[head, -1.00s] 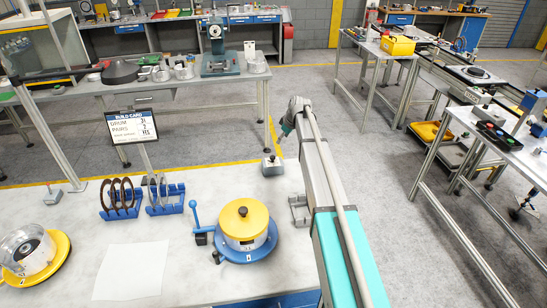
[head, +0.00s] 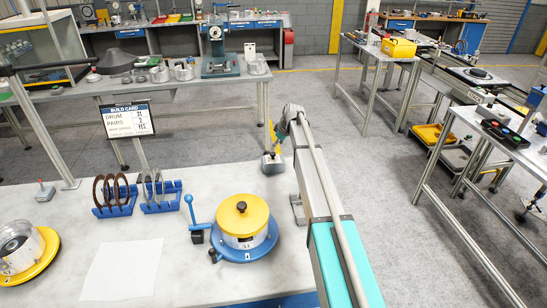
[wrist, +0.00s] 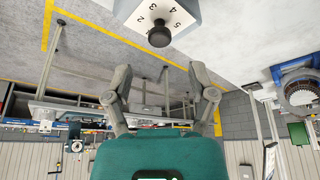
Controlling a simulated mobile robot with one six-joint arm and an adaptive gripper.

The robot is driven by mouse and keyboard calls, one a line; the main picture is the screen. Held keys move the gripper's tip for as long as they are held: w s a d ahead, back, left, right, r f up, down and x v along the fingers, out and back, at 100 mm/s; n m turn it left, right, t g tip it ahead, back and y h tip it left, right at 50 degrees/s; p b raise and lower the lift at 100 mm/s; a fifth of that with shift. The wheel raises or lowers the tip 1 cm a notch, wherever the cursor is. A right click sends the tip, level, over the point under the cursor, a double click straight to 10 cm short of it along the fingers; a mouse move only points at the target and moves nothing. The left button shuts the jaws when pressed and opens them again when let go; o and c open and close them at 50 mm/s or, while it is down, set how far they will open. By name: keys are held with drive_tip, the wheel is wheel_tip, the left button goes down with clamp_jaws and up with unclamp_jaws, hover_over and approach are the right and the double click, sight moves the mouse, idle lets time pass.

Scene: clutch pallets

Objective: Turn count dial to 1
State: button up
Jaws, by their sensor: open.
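The count dial is a dark round knob (wrist: 159,34) on a pale grey box (wrist: 140,10), at the top of the wrist view. Printed numbers 2, 3, 4 and 5 show around it; a 1 is not visible, and I cannot tell where the knob points. In the head view the dial box (head: 272,165) stands at the far edge of the white bench. My gripper (wrist: 160,82) is open, its two fingers apart and nothing between them. The knob is beyond the fingertips in that view. In the head view my gripper (head: 276,143) is small, close above the box.
A yellow-topped drum (head: 243,218) on a blue base with a blue-knobbed lever (head: 190,212) stands on the white bench. Blue racks (head: 161,197) hold rings. A build card (head: 130,118) stands behind them. A second yellow-based drum (head: 20,255) is at the left.

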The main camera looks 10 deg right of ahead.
sight(273, 153)
drive_tip(key=shift+b+x, duration=2.35)
drive_tip(key=shift+x, duration=0.45)
clamp_jaws()
